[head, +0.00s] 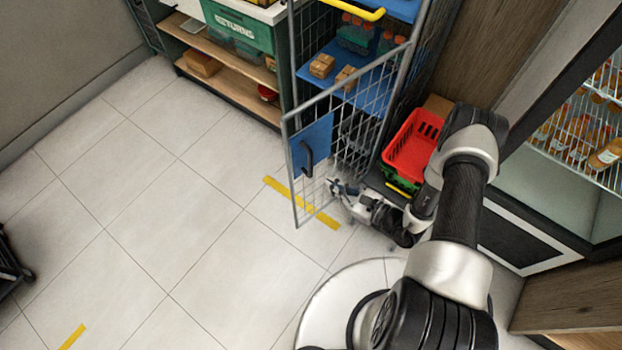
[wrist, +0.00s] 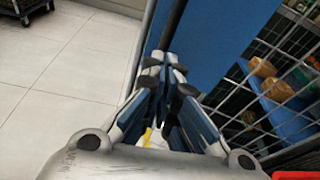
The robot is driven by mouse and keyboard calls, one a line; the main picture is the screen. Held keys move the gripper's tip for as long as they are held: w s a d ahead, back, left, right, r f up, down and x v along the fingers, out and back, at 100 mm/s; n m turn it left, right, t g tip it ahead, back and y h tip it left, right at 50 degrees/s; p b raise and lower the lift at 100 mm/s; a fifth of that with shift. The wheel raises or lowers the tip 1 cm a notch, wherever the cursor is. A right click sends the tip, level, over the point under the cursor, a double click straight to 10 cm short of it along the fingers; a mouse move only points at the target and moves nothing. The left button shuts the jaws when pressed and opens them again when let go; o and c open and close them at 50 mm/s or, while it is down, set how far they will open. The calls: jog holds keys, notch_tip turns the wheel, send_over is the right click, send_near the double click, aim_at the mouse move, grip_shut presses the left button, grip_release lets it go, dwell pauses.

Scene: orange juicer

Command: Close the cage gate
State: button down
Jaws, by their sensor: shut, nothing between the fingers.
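The cage gate (head: 350,95) is a grey-framed wire mesh door standing open, swung out from the cage over the floor. A blue panel (head: 318,135) with a black handle (head: 306,158) is fixed near its free edge. My gripper (head: 333,186) is low beside the gate, to the right of its free edge and below the panel in the head view. In the wrist view my gripper (wrist: 165,68) has its fingertips together and empty, just in front of the blue panel (wrist: 225,35). I cannot tell whether they touch the gate.
The cage holds blue shelves (head: 330,75) with small boxes and bottles. A red crate (head: 412,145) stands right of the gate. A glass-fronted fridge (head: 585,125) is at the right. A shelf unit with a green returns bin (head: 238,30) is behind.

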jog(key=s+d+f+m+t+h, duration=0.1)
jog(key=s+f+m+h, duration=0.15)
jog(key=f, duration=0.45)
jog(key=b, duration=0.3)
send_near(304, 176)
jog(key=shift+m, duration=0.25)
jog(key=x, duration=0.4)
jog(key=shift+w+a+f, duration=0.2)
jog(key=shift+w+a, duration=0.4)
jog(key=shift+w, duration=0.15)
